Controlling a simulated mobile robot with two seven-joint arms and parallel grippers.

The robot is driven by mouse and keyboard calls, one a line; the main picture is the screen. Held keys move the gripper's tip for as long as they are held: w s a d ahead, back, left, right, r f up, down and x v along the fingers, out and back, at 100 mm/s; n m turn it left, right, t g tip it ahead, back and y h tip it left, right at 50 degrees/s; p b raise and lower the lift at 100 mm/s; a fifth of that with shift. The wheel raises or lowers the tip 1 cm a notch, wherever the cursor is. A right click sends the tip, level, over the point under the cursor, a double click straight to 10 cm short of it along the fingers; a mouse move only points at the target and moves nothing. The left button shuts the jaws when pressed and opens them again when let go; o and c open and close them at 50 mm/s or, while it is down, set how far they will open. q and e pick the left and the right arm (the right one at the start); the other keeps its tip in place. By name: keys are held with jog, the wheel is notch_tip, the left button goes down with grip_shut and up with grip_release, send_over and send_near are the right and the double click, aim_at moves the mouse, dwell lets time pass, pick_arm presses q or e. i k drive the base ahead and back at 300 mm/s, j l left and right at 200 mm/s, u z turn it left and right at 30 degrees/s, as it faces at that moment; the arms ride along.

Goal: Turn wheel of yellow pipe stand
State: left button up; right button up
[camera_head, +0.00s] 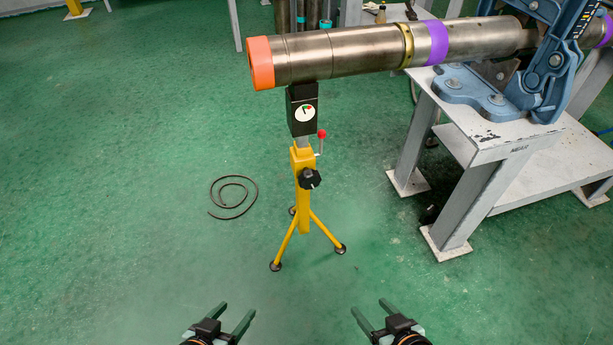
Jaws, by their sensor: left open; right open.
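The yellow pipe stand (303,218) stands upright on three legs near the middle. Its black knobbed wheel (309,179) is on the front of the yellow post. Above it are a red-tipped lever (321,138) and a black head with a round gauge (305,113). A metal pipe (345,54) with an orange end cap lies over the head. My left gripper (236,312) is open and empty at the bottom, left of the stand. My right gripper (368,310) is open and empty at the bottom, right of it. Both are apart from the stand and wheel.
A blue vise (541,80) on a grey metal table (480,128) grips the pipe at the right. A dark coiled hose (233,196) lies on the green floor left of the stand. The floor between my grippers and the stand is clear.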

aim_at(309, 178)
jog(key=i+l+u, duration=0.1)
jog(key=l+u, duration=0.9)
jog(key=l, duration=0.2)
